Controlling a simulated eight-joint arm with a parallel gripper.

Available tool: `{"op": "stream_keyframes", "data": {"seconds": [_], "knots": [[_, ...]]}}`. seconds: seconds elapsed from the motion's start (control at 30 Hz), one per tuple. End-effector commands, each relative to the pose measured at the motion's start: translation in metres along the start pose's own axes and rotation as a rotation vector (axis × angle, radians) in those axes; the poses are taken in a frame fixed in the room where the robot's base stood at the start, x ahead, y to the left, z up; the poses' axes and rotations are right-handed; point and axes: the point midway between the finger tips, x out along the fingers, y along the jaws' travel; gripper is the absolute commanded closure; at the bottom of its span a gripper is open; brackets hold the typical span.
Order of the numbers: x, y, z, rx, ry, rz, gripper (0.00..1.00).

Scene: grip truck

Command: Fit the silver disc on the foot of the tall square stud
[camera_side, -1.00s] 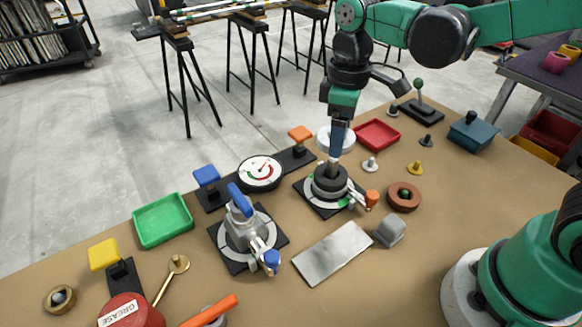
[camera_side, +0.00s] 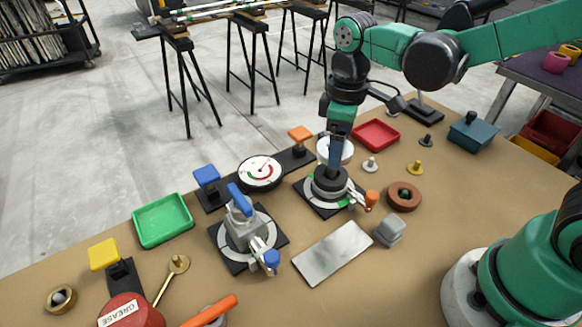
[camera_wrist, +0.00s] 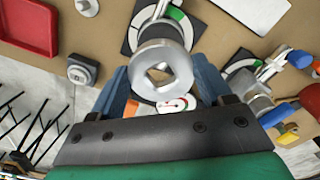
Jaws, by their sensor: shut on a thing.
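The silver disc (camera_wrist: 163,62) is a thick ring with a square hole, held between the blue fingers of my gripper (camera_wrist: 165,80) in the wrist view. In the side view my gripper (camera_side: 335,168) points down, its fingertips right over the round black block (camera_side: 329,187) on a ringed black base with a green mark.
A clamp with a blue handle (camera_side: 240,203) stands left of the block. An orange-tipped lever (camera_side: 371,198) and a brown ring (camera_side: 403,196) lie on its right. A dial (camera_side: 260,172), red tray (camera_side: 376,134) and grey plate (camera_side: 332,253) surround it.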

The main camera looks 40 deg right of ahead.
Motion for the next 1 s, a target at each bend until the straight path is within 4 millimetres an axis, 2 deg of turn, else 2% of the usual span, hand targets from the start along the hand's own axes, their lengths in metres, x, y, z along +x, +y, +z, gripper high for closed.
{"op": "stream_keyframes", "data": {"seconds": [0.53,1.0], "knots": [[0.001,0.000,0.000,0.000,0.000,0.000,0.84],[0.014,0.000,0.000,0.000,0.000,0.000,0.84]]}}
